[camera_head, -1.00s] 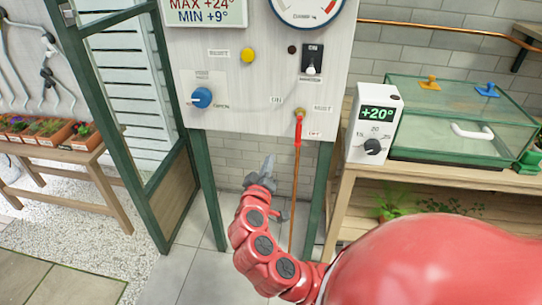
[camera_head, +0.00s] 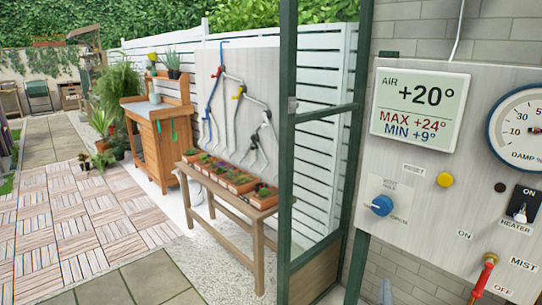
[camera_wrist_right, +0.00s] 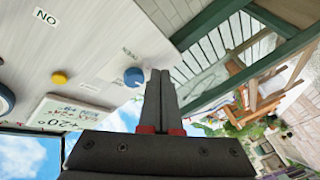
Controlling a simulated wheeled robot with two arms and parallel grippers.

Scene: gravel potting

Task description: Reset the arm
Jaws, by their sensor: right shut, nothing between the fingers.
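Only the grey tip of my right gripper (camera_head: 385,291) shows in the head view, at the bottom edge below the control panel (camera_head: 400,258). In the right wrist view the two dark fingers of my right gripper (camera_wrist_right: 159,75) lie together, shut and empty. Their tips are near the blue knob (camera_wrist_right: 134,77) in the picture; I cannot tell the gap. The blue knob (camera_head: 381,205) also shows in the head view, above the gripper tip. The rest of my right arm is out of the head view. My left gripper is in neither view.
The panel bears a yellow button (camera_head: 445,180), a heater switch (camera_head: 523,205) and a red mist lever (camera_head: 484,275). A green post (camera_head: 321,130) stands left of it. A bench (camera_head: 258,215) with potted plants and a wooden cabinet (camera_head: 157,145) stand further left. The paved path (camera_head: 85,215) is clear.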

